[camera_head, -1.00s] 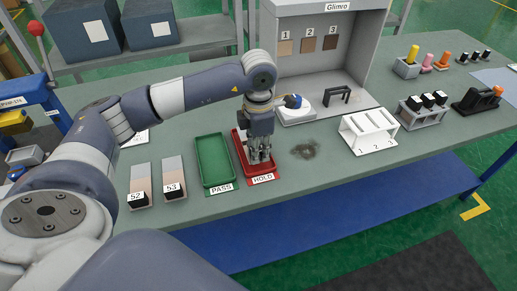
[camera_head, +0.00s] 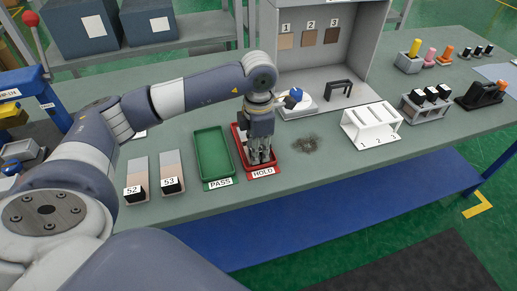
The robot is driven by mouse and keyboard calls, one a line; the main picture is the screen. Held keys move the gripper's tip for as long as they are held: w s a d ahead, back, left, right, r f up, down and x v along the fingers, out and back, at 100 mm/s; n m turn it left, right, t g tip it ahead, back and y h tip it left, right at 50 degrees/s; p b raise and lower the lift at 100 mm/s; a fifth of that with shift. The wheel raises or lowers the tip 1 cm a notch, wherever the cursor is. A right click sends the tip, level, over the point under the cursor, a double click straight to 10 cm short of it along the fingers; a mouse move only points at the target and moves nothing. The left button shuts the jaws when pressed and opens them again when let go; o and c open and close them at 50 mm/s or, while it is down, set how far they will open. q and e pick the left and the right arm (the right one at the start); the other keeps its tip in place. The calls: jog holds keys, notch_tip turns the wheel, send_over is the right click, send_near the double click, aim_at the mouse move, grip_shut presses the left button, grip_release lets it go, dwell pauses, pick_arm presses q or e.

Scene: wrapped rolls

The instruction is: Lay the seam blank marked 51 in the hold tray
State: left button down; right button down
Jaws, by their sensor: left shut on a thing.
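The red hold tray (camera_head: 274,158) lies on the bench, with its HOLD label at the front edge. My left gripper (camera_head: 260,157) points down over this tray, with its fingertips low inside the tray's outline. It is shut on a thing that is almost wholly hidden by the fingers. No mark 51 can be read, so I take this thing to be the seam blank only because blanks 52 (camera_head: 138,170) and 53 (camera_head: 171,165) lie apart on the bench at left. Whether it touches the tray floor cannot be told. My right gripper is not in view.
The green PASS tray (camera_head: 213,155) is empty, close left of the hold tray. A grey booth (camera_head: 318,70) with three numbered swatches stands behind. A white slotted rack (camera_head: 371,125) stands at right.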

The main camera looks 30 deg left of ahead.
pick_arm(q)
jog(key=c, duration=1.4)
grip_release()
jog(key=shift+o, duration=0.2)
notch_tip(320, 180, up, 12)
